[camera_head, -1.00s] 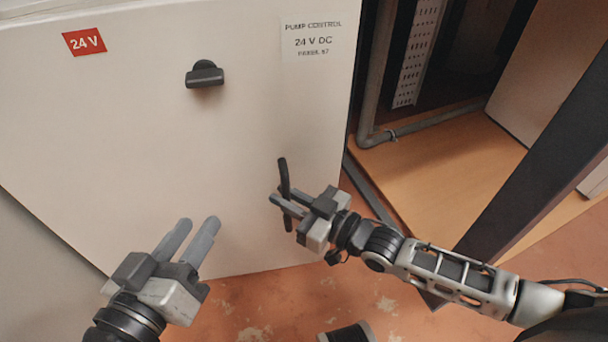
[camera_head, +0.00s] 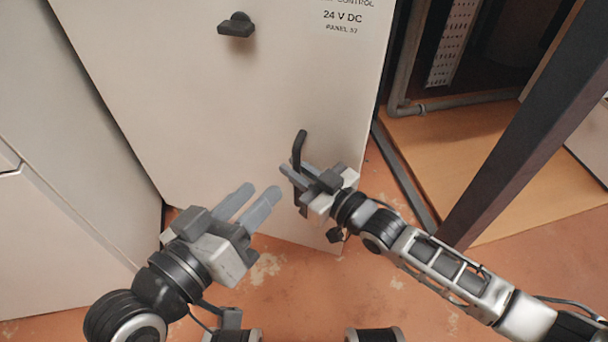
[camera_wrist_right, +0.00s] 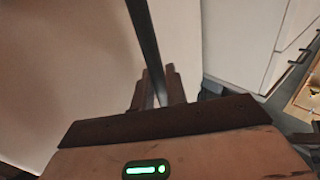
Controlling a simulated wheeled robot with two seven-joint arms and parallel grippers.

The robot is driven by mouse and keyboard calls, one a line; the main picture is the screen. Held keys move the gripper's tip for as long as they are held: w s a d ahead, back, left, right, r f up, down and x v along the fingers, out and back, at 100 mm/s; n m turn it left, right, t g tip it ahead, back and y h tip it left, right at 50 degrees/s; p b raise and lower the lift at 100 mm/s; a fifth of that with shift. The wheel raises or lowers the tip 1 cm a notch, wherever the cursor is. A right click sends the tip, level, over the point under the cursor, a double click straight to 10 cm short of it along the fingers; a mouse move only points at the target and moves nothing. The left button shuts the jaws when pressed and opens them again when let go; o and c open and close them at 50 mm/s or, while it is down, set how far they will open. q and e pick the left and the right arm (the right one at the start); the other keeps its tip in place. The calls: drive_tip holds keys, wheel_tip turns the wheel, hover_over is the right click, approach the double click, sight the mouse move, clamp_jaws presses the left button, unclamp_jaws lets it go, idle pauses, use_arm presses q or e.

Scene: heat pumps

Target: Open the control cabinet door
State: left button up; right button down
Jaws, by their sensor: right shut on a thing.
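The pale control cabinet door (camera_head: 230,110) fills the upper middle of the head view. A black vertical handle (camera_head: 299,148) stands on its lower right part. My right gripper (camera_head: 291,172) is shut on this handle in the head view. In the right wrist view, the handle shows as a dark bar (camera_wrist_right: 145,40) running down between the fingers (camera_wrist_right: 158,90). A black knob (camera_head: 237,25) sits higher on the door. My left gripper (camera_head: 250,198) is open and empty, left of and slightly below the right gripper, in front of the door's lower part.
A white cabinet (camera_head: 60,190) stands at the left. An open bay with a grey pipe (camera_head: 404,75) and an orange-brown floor panel (camera_head: 450,145) lies right of the door. A dark post (camera_head: 510,130) slants at the right. Reddish floor (camera_head: 290,285) shows below.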

drive_tip(key=c, duration=1.8)
unclamp_jaws()
